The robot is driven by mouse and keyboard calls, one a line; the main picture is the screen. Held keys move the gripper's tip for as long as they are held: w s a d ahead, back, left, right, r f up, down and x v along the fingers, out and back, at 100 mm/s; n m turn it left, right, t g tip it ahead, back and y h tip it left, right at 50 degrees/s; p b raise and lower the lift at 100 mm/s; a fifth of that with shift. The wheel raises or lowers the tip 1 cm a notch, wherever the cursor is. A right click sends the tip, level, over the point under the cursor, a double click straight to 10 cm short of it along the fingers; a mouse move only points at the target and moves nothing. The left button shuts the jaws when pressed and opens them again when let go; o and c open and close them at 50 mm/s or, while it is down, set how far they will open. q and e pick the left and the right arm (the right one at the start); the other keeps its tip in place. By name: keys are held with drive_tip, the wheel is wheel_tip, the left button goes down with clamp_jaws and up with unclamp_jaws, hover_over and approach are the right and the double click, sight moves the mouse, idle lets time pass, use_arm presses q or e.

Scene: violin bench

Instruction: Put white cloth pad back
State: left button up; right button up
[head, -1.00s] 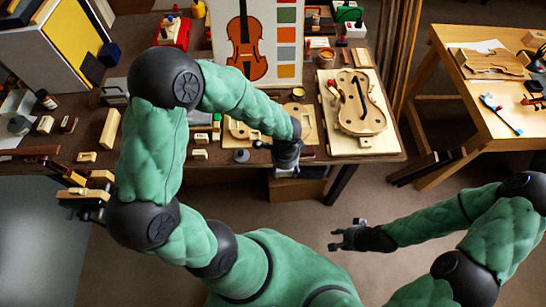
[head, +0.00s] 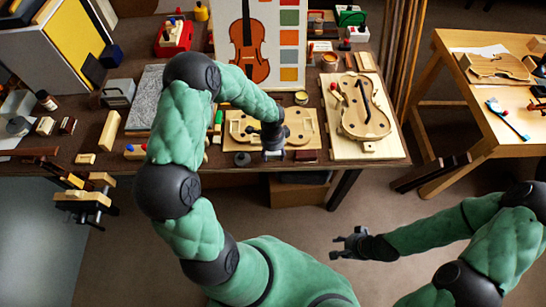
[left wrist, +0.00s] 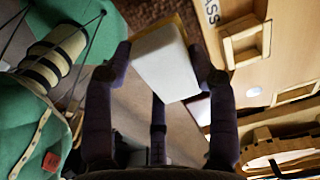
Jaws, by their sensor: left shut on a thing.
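The white cloth pad (left wrist: 166,62) is a pale, rounded block between the dark fingers of my left gripper (left wrist: 165,72) in the left wrist view. The fingers are shut on its sides. In the head view my left gripper (head: 274,151) points down over the front part of the bench, at a wooden board with violin-shaped plates. The pad is hardly visible there, hidden by the gripper. My right gripper (head: 347,243) is open and empty over the floor, in front of the bench and away from it.
The dark bench (head: 225,162) is crowded. A violin body on a board (head: 362,112) stands to the right, a violin chart (head: 262,45) at the back, and a grey slab (head: 147,98) to the left. Small blocks line the front edge. A second table (head: 500,130) is far right.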

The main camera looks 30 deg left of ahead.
sight(273, 157)
use_arm(q)
drive_tip(key=shift+w+a+f+b, duration=0.1)
drive_tip(key=shift+f+b, duration=0.2)
drive_tip(key=shift+f, duration=0.6)
drive_tip(key=shift+w+a+f+b, duration=0.1)
drive_tip(key=shift+f+b, duration=0.2)
drive_tip(key=shift+f, duration=0.6)
drive_tip(key=shift+f, duration=0.2)
drive_tip(key=o, duration=1.2)
drive_tip(key=shift+r, duration=0.1)
